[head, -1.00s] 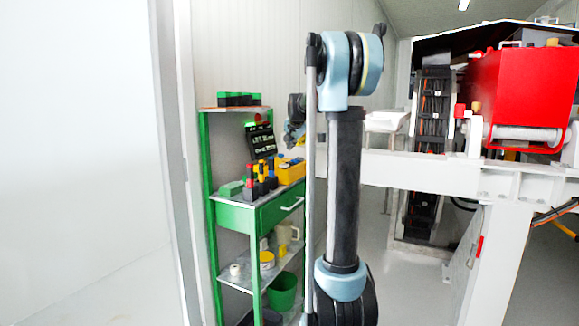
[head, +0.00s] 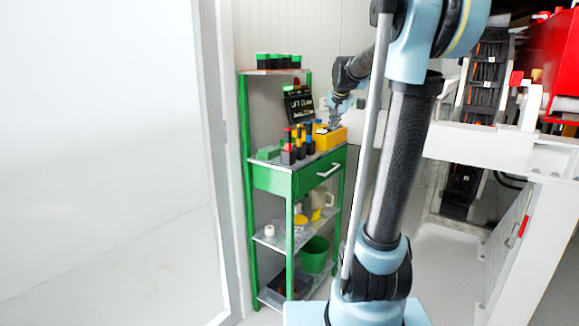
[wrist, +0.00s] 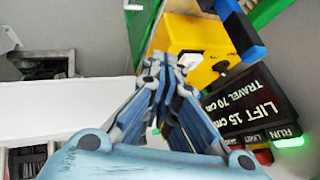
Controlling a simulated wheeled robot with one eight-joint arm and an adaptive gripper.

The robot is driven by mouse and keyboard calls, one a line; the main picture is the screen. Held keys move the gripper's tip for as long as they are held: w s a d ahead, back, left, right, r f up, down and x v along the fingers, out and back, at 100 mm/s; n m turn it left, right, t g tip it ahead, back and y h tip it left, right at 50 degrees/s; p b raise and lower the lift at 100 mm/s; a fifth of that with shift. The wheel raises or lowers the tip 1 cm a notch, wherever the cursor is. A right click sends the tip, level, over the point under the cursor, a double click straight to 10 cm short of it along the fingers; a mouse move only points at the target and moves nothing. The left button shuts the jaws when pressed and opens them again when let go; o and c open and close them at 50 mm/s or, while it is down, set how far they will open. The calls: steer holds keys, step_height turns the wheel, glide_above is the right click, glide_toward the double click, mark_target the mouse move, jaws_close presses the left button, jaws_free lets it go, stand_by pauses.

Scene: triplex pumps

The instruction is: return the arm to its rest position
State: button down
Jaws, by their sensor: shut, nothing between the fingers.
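My arm (head: 405,150) stands in front of the head camera, its black tube leaning slightly. My gripper (head: 335,124) shows small beyond it, pointing down by the yellow box (head: 330,138) on the green shelf unit. In the wrist view my gripper (wrist: 165,68) has its blue-grey fingers together with nothing between them. The yellow box (wrist: 190,38) appears beyond the fingertips there. I cannot tell whether the fingers touch it.
The green shelf unit (head: 290,182) carries dark red-, yellow- and blue-topped items. A black display sign (wrist: 246,100) is close to the gripper. A white beam (head: 480,145) and red pump housing (head: 560,70) stand at right. Bare floor lies at left.

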steer(key=s+f+n+g, duration=0.1)
steer(key=s+f+n, duration=0.1)
steer(key=s+f, duration=0.6)
steer(key=s+f+n+g, duration=0.2)
steer(key=s+f, duration=0.7)
steer(key=s, duration=1.1)
steer(key=s+f+n+g, duration=0.2)
steer(key=s+f, duration=0.7)
steer(key=s, duration=0.5)
steer(key=shift+s+a+n, duration=0.15)
steer(key=shift+a+n, duration=0.05)
steer(key=shift+n, duration=0.3)
steer(key=shift+w+f, duration=0.25)
steer(key=shift+w, duration=0.2)
steer(key=shift+r, duration=0.1)
